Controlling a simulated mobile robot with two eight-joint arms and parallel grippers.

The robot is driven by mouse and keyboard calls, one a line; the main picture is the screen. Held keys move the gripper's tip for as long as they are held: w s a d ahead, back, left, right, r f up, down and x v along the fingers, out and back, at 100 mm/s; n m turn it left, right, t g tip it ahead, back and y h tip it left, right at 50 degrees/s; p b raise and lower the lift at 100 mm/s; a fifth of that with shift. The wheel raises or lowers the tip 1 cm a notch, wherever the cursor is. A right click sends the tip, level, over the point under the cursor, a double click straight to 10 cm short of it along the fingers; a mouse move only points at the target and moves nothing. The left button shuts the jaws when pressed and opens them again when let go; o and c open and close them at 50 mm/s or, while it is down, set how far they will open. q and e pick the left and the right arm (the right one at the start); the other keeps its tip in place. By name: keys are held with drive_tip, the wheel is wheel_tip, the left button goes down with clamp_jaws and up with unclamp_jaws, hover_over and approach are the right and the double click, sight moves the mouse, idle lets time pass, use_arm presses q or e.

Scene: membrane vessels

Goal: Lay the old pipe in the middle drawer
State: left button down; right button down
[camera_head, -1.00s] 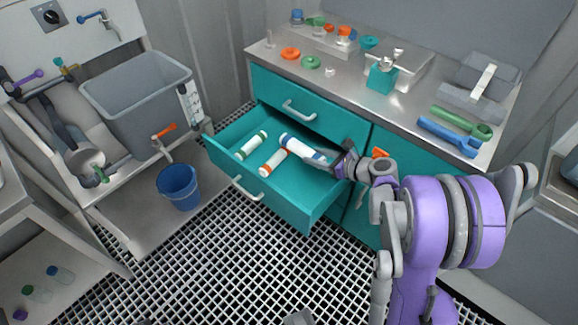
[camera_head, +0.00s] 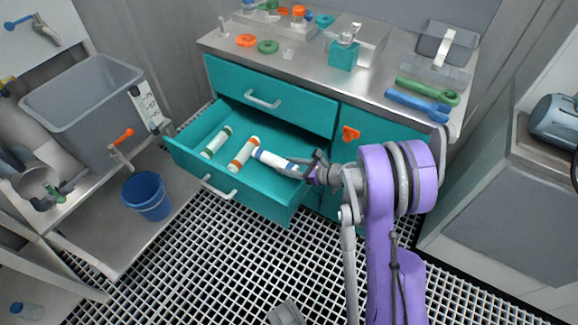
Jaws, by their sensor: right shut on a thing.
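The open teal drawer (camera_head: 228,187) is below a shut top drawer (camera_head: 268,96) in the cabinet. A white pipe with blue bands (camera_head: 271,160) is inside the drawer's outline, near its right side. My right gripper (camera_head: 305,169) is shut on the right end of this pipe, which its fingers partly hide. I cannot tell whether the pipe touches the drawer floor. A white pipe with orange bands (camera_head: 243,155) lies just left of it, and one with green bands (camera_head: 216,142) lies further left. My left gripper is not in view.
The counter (camera_head: 305,66) above holds a teal block (camera_head: 343,54), a green wrench (camera_head: 425,90) and a blue wrench (camera_head: 417,102).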

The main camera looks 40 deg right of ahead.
drive_tip(key=shift+f+b, duration=0.3)
drive_tip(key=shift+s+a+f+b, duration=0.15)
drive_tip(key=shift+f+b, duration=0.05)
drive_tip(key=shift+b, duration=0.15)
drive_tip(key=shift+c, duration=1.7)
unclamp_jaws()
drive_tip(key=shift+r+p, duration=0.3)
drive_tip(key=shift+p, duration=0.15)
drive_tip(key=p+v, duration=0.2)
drive_tip(key=v, duration=1)
drive_tip(key=shift+d+r, duration=0.25)
